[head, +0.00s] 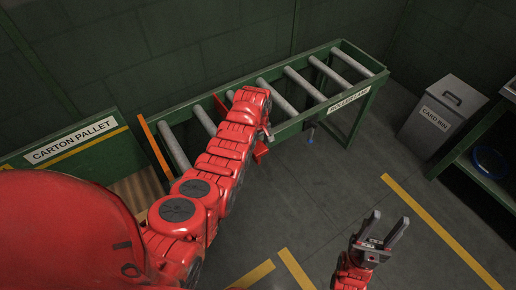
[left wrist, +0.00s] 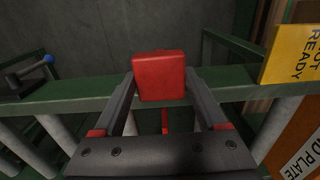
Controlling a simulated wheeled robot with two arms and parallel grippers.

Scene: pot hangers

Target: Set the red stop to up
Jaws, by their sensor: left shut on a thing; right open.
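The red stop shows in the head view as a thin red bar (head: 220,104) between rollers of the roller conveyor; I cannot tell its exact height. A red block-like handle (head: 260,152) shows at the conveyor's near side rail. My left gripper (head: 266,136) is at that rail, partly hidden by its own arm. In the left wrist view the red handle (left wrist: 160,75) is between the fingertips, which are shut on it. A narrow red piece (left wrist: 165,121) shows below it, beyond the green rail. My right gripper (head: 384,232) is open and empty above the floor.
A grey card bin (head: 440,112) stands right. The middle floor is clear.

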